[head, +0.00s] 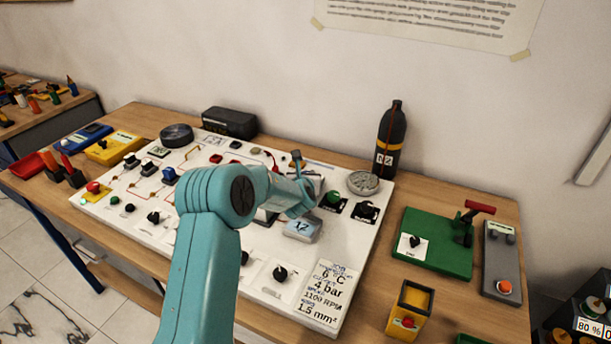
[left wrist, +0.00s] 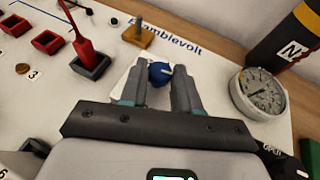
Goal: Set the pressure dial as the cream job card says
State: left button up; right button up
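The cream job card (head: 325,292) lies at the front right of the white panel (head: 345,245); one line reads "4 bar". A round pressure gauge (head: 363,183) stands at the panel's back right; in the left wrist view it (left wrist: 258,93) is right of my gripper, and its reading is too small to tell. A blue knob (left wrist: 160,72) with a pale mark sits between the fingertips of my left gripper (left wrist: 159,88). The fingers stand apart on either side of it; I cannot tell whether they touch it. In the head view my arm hides the knob. My right gripper is out of view.
A black bottle (head: 391,140) stands behind the gauge. Green (head: 334,198) and black (head: 367,209) knobs are near it. A lever on a yellow base (left wrist: 137,34) stands just behind the blue knob. A red lever (left wrist: 88,48) is to the left.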

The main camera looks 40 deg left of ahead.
pick_arm(q)
jog(key=shift+c, duration=1)
jog(key=shift+w, duration=0.1)
jog(key=shift+w+d+n+g+y, duration=0.1)
jog(key=shift+d+n+g+y, duration=0.1)
jog(key=shift+n+g+y, duration=0.55)
jog(key=shift+w+d+n+g+y, duration=0.1)
jog(key=shift+w+n+g+y, duration=0.05)
jog(key=shift+n+g+y, duration=0.6)
jog(key=n+g, duration=0.1)
jog(key=n+g+y, duration=0.1)
jog(key=n+g, duration=0.1)
jog(key=shift+w+d+f+n, duration=0.1)
jog(key=shift+w+n, duration=0.15)
jog(key=shift+n, duration=0.15)
jog(key=shift+w+n+g+y+b, duration=0.1)
jog(key=shift+n+g+y+b, duration=0.4)
jog(key=shift+n+g, duration=0.85)
jog(key=shift+g, duration=0.55)
